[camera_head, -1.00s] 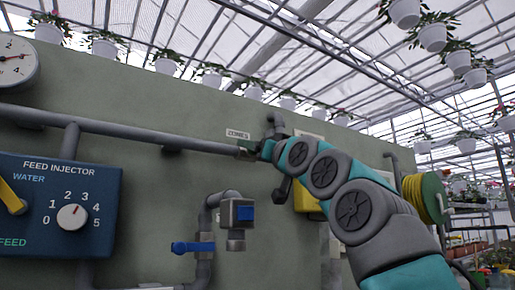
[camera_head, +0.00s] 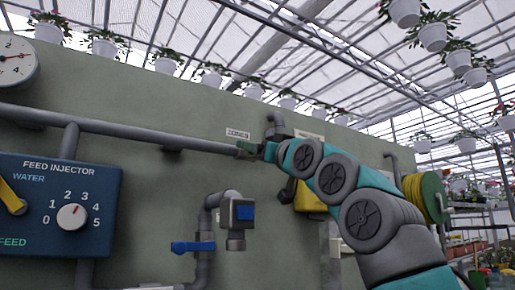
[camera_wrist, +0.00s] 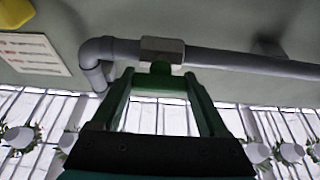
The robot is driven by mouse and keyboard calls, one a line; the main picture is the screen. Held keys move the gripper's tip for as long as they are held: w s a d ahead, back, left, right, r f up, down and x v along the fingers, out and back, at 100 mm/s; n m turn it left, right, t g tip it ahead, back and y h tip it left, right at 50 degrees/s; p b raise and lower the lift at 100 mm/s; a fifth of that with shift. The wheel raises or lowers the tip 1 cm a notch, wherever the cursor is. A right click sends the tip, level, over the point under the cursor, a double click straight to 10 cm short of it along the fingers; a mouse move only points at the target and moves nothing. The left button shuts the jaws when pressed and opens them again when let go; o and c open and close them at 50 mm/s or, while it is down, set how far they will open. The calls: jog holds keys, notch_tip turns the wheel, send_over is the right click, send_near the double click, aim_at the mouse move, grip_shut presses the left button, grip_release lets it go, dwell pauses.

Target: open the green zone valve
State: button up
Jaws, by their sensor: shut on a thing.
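The green zone valve (camera_head: 246,148) sits on the grey pipe high on the panel, close to the ZONES label. In the wrist view its green handle (camera_wrist: 160,83) hangs below a pale grey valve body (camera_wrist: 162,50). My gripper (camera_wrist: 160,76) is shut on this handle, one finger on each side. In the head view my gripper (camera_head: 258,150) reaches the valve from the right, and its fingertips are too small there to make out clearly. The exact angle of the handle is hard to tell.
A blue-handled tap (camera_head: 193,247) and a blue-fronted fitting (camera_head: 244,212) are below the valve. The blue feed injector box (camera_head: 60,215) is at left. A yellow box (camera_head: 308,198) is partly behind my arm. A yellow hose reel (camera_head: 425,197) stands at right.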

jog(key=o, duration=1.2)
jog(key=shift+o, duration=0.2)
jog(key=b+v, duration=0.5)
jog(key=v, duration=0.3)
jog(key=shift+b, duration=0.35)
